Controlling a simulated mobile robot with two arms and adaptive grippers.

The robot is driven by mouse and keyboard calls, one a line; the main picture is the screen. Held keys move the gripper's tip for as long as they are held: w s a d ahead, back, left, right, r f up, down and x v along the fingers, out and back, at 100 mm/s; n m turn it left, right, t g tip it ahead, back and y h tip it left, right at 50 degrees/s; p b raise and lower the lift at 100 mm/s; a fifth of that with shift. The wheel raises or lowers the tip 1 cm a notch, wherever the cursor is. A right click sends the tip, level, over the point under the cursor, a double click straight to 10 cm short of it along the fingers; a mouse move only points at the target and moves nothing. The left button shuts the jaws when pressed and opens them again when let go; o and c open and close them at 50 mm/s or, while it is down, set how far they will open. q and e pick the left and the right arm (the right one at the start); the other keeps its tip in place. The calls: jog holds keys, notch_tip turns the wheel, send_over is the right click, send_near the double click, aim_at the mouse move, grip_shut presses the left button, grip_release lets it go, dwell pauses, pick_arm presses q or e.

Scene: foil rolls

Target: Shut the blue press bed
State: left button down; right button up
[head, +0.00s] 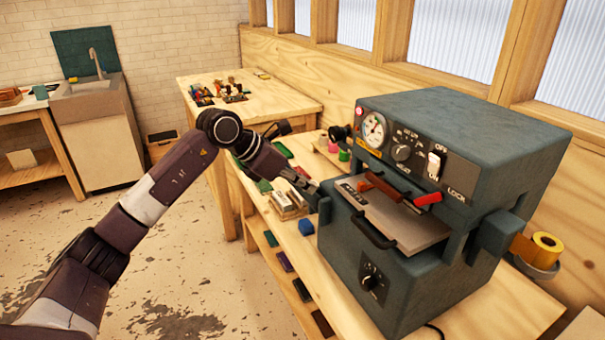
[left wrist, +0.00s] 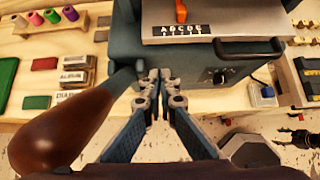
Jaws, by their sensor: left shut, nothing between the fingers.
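The blue press (head: 450,150) is a large blue-grey machine on the bench. Its bed (head: 405,222) sticks out at the front, a pale plate with a black bar handle (head: 372,230). A strip of letters and a red-brown bar lie on the bed. In the left wrist view the bed plate (left wrist: 215,32) is at the top with its handle (left wrist: 250,50) to the right. My left gripper (head: 313,197) is shut and empty, beside the near left corner of the press. In the left wrist view its fingertips (left wrist: 160,82) are below and left of the handle, apart from it.
A brown rounded lever handle (left wrist: 50,135) fills the lower left of the left wrist view. Type blocks (head: 288,203) and a blue block (head: 306,227) lie left of the press. A yellow foil roll (head: 547,242) is on the right. Floor is open left of the bench.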

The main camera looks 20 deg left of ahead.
pick_arm(q)
jog(key=w+d+f+p, duration=0.2)
jog(key=w+d, duration=0.2)
jog(key=w, duration=0.1)
jog(key=shift+d+f+p, duration=0.2)
jog(key=shift+f+p, duration=0.1)
jog(key=shift+p, duration=0.1)
pick_arm(e)
jog(key=r, duration=0.1)
jog(key=s+d+r, duration=0.1)
jog(key=s+r, duration=0.1)
jog(key=shift+d+r, duration=0.1)
jog(key=shift+d, duration=0.25)
pick_arm(q)
jog(key=shift+w, duration=0.1)
pick_arm(e)
jog(key=shift+w, duration=0.15)
